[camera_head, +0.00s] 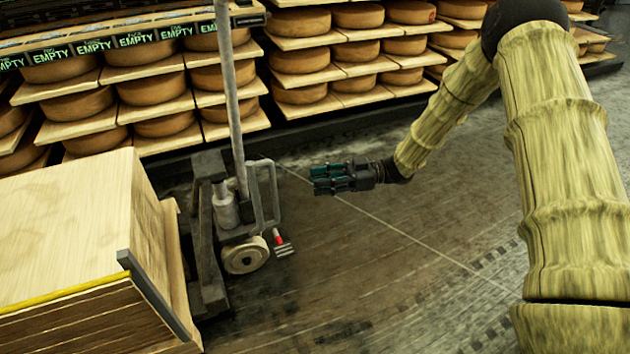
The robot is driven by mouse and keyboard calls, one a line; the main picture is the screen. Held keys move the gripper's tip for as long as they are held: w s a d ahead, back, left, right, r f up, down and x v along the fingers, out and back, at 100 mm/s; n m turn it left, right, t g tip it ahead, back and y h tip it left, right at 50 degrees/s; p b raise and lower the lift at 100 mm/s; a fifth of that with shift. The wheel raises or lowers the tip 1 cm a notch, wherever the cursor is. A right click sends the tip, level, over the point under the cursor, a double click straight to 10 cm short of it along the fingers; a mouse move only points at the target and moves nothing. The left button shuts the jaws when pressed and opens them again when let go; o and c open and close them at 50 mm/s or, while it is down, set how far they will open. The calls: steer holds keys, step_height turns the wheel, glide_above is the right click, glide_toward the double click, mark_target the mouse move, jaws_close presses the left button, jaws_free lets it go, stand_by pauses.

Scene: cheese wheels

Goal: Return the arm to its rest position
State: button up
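My arm, in a yellowish ribbed sleeve, comes in from the right side of the head view and bends at a dark elbow joint near the top. Its forearm slopes down to the left. My gripper (330,178) is at its end, dark with teal-green parts, pointing left above the floor. I see nothing held in it. The fingers are small and seen side-on, so I cannot tell whether they are open or shut. The gripper is apart from the pallet truck to its left.
A pallet truck (247,257) with an upright pole stands left of my gripper, beside a large wooden crate (65,215). Shelves of cheese wheels (300,60) line the back, some marked with "EMPTY" labels (138,38). The grey floor (400,260) below my arm is clear.

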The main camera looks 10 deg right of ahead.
stand_by(0.4)
steer(key=s+a+f+m+t+h, duration=0.1)
steer(key=s+f+m+t+h, duration=0.1)
steer(key=f+m+t, duration=0.3)
steer(key=s+a+f+m+h, duration=0.1)
steer(key=s+f+m+h, duration=0.15)
steer(key=f, duration=0.45)
steer(key=s+a+f+m+t+h, duration=0.1)
steer(key=f+m+t+h, duration=0.1)
steer(key=f+m+t, duration=0.3)
steer(key=s+d+f+m+g+h, duration=0.2)
steer(key=s+f+h, duration=0.1)
steer(key=s+f, duration=0.3)
steer(key=s+d+f+m+g+h, duration=0.1)
steer(key=s+d+f+g+h, duration=0.15)
steer(key=s+f, duration=0.35)
steer(key=s+d+f+m+g+h, duration=0.1)
steer(key=s+d+m+g+h, duration=0.2)
steer(key=s, duration=0.9)
steer(key=s+d+f+m+g+h, duration=0.1)
steer(key=s+d+g+h, duration=0.3)
steer(key=s, duration=0.9)
step_height(320, 180, up, 34)
steer(key=d+t+y+p, duration=0.1)
steer(key=t+p, duration=0.1)
steer(key=p, duration=3.2)
steer(key=shift+w+d+r+p, duration=0.15)
steer(key=shift+w+p, duration=0.05)
steer(key=shift+p, duration=0.2)
steer(key=shift+n, duration=0.25)
